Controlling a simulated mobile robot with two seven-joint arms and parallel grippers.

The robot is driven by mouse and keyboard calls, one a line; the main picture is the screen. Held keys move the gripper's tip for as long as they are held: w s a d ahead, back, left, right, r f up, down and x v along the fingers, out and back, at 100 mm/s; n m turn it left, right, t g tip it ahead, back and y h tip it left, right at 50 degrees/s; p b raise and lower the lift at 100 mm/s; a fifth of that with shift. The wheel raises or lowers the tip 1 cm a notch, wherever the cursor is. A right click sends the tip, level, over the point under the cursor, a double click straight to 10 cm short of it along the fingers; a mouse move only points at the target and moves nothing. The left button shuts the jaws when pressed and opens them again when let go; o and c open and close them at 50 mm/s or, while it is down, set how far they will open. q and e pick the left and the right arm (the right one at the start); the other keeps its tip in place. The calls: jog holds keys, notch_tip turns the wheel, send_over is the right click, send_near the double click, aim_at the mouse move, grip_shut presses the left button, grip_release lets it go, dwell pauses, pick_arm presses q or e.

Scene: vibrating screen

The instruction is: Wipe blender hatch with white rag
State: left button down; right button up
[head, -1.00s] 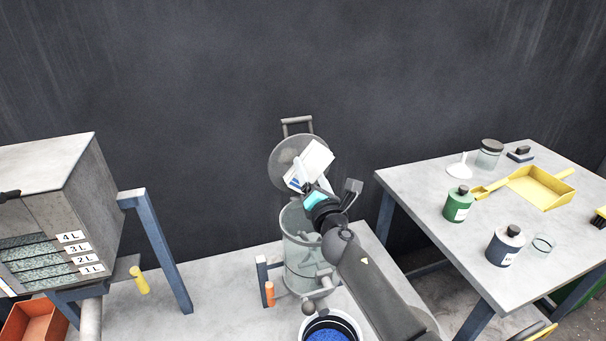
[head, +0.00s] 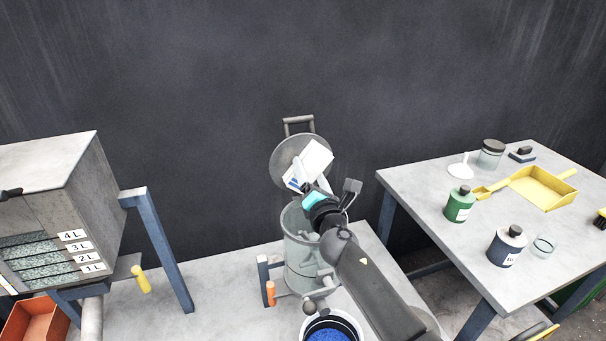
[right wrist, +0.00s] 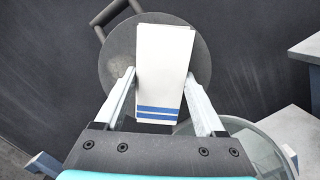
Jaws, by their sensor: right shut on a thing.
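The blender hatch (head: 287,158) is a round grey lid with a bar handle, standing raised above the glass blender body (head: 298,252). The white rag (head: 312,163) has blue stripes and lies in front of the hatch. My right gripper (head: 304,188) is shut on the rag and holds it up against or just before the hatch face. In the right wrist view the rag (right wrist: 163,70) sits between the two fingers (right wrist: 160,100) and covers the middle of the hatch (right wrist: 113,62). I cannot tell whether rag and hatch touch. My left gripper is not in view.
A table (head: 420,190) at right bears a green bottle (head: 459,206), a dark blue bottle (head: 506,246), a yellow dustpan (head: 543,190) and jars. A bucket of blue material (head: 330,334) stands below the blender. A grey screen machine (head: 50,200) stands at left.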

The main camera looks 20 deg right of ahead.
jog(key=shift+d+r, duration=0.1)
jog(key=shift+d, duration=0.35)
jog(key=shift+s, duration=0.3)
jog(key=s+p, duration=0.1)
jog(key=s, duration=0.3)
jog(key=shift+s+p, duration=0.1)
jog(key=shift+p, duration=0.3)
jog(key=shift+s, duration=0.5)
jog(key=s, duration=0.3)
jog(key=shift+d+r+p, duration=0.1)
jog(key=shift+p, duration=0.2)
